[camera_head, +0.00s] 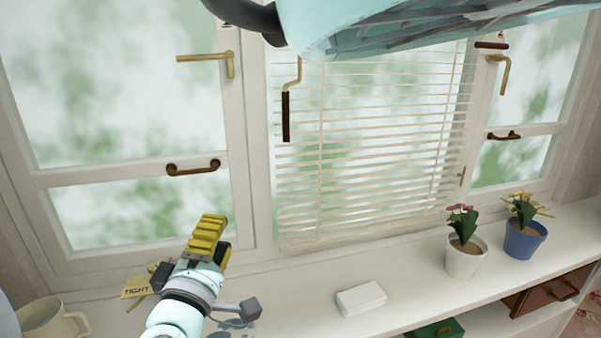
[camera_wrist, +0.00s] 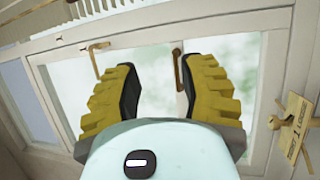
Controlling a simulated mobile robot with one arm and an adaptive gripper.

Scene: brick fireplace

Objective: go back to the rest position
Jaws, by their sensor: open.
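My gripper (camera_head: 210,240) has yellow ridged fingers and is raised over the left part of the white sill in the head view. In the wrist view my gripper (camera_wrist: 158,92) shows both fingers spread apart, with nothing between them. Beyond the fingers is a white-framed window with a brass handle (camera_wrist: 97,58) and a brown pull handle (camera_wrist: 178,68). In the head view one finger largely covers the other.
A white block (camera_head: 361,298), a white flowerpot (camera_head: 465,258) and a blue flowerpot (camera_head: 524,241) stand on the sill (camera_head: 300,285). A mug (camera_head: 50,322) is at lower left. A tag (camera_head: 138,288) reads "TIGHT". Blinds (camera_head: 370,150) hang behind. A pale blue shape crosses the top.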

